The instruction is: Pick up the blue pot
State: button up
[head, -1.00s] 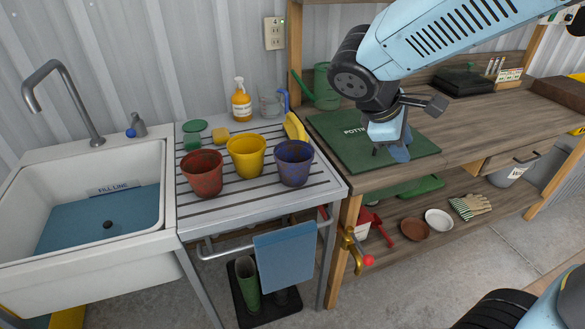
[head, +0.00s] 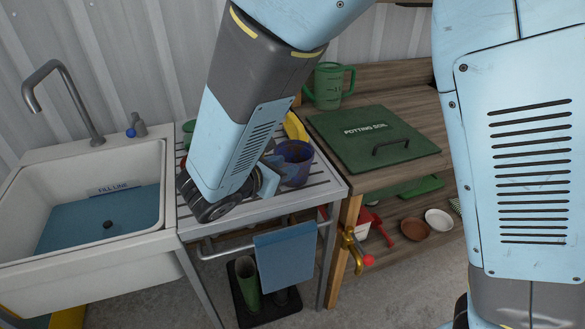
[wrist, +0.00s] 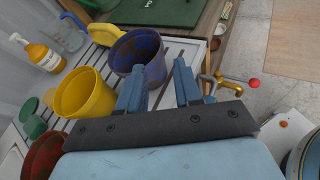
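The blue pot (head: 298,151), mottled with reddish-brown, stands upright on the slatted rack (head: 325,190) in the head view. It also shows in the wrist view (wrist: 143,52), at the upper middle. My gripper (wrist: 159,69) is open and empty, with two blue fingers apart. In the wrist view the left finger overlaps the pot's near side and the right finger is to the right of the pot. In the head view the gripper (head: 268,178) is at the pot's left front, partly hidden by my arm. I cannot tell whether a finger touches the pot.
A yellow pot (wrist: 82,93) and a red pot (wrist: 44,155) stand beside it on the rack. A yellow brush-like item (head: 296,127) lies behind. A soap bottle (wrist: 43,55) is at the back. The sink (head: 150,205) is left, the potting soil lid (head: 345,125) right.

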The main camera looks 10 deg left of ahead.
aim_at(309, 159)
jog(key=x, duration=1.2)
jog(key=shift+w+r, duration=0.1)
grip_shut()
